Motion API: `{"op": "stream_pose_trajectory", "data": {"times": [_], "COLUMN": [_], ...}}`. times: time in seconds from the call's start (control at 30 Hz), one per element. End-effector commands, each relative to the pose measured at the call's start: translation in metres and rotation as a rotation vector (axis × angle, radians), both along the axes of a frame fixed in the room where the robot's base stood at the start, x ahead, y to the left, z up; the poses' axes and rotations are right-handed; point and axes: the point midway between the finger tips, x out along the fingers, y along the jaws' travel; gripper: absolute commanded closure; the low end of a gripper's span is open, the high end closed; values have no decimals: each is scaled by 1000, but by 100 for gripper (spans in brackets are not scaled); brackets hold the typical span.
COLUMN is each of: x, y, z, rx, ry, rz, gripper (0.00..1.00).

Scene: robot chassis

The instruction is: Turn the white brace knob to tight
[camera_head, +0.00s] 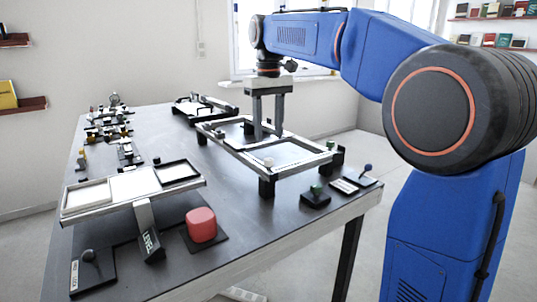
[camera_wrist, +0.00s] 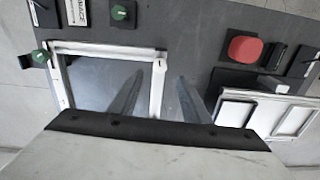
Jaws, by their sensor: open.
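The white brace knob (camera_head: 268,161) shows as a small round white piece on the near side of a raised frame (camera_head: 297,168). In the wrist view the knob (camera_wrist: 160,63) has a short dark mark and sits on the frame's bar, between and slightly beyond my fingertips. My gripper (camera_head: 268,138) points down above the frame, fingers apart and empty; it also shows in the wrist view (camera_wrist: 161,77). The fingers do not appear to touch the knob. The mark's setting is too small to read.
Another green knob (camera_head: 316,189) sits on a black block beside a label plate (camera_head: 345,185). A red block (camera_head: 201,224) and a two-tray stand (camera_head: 128,184) are at the left. Small parts (camera_head: 108,130) line the far-left edge.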

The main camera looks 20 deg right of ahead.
Motion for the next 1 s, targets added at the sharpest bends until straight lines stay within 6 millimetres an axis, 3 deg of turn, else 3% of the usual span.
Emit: {"op": "stream_pose_trajectory", "data": {"times": [0.2, 0.4, 0.6, 0.9, 1.0], "x": [0, 0, 0, 0, 0], "y": [0, 0, 0, 0, 0], "z": [-39, -66, -78, -79, -79], "rx": [-1, 0, 0, 0, 0], "ry": [2, 1, 0, 0, 0], "rz": [0, 0, 0, 0, 0], "gripper": [57, 57, 57, 57, 81]}}
